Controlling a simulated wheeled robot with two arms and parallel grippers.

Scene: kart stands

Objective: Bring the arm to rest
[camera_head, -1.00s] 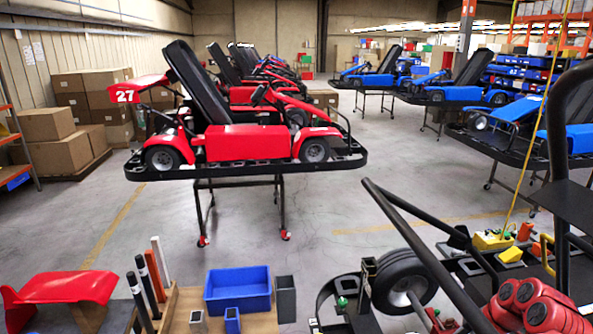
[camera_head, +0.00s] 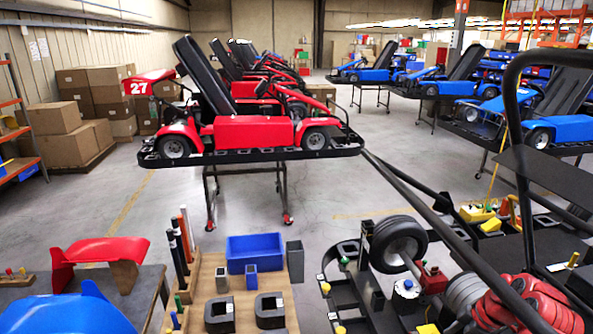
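Neither of my grippers shows in the head view, and I see no arm that I can be sure is mine. What they hold, if anything, cannot be told. A kart frame with black tubes (camera_head: 455,247) stands at the lower right, with a black wheel (camera_head: 398,243) and a red ribbed part (camera_head: 528,305) on it. A wooden board (camera_head: 208,277) at the bottom centre carries a blue bin (camera_head: 255,252), a grey upright holder (camera_head: 295,262) and several upright rods (camera_head: 181,245).
A red kart numbered 27 (camera_head: 255,132) sits on a wheeled stand ahead. A red panel (camera_head: 98,250) and a blue panel (camera_head: 65,312) are at the lower left. Boxes (camera_head: 62,135) stand along the left wall. Blue karts (camera_head: 465,88) stand at the right. Grey floor between is open.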

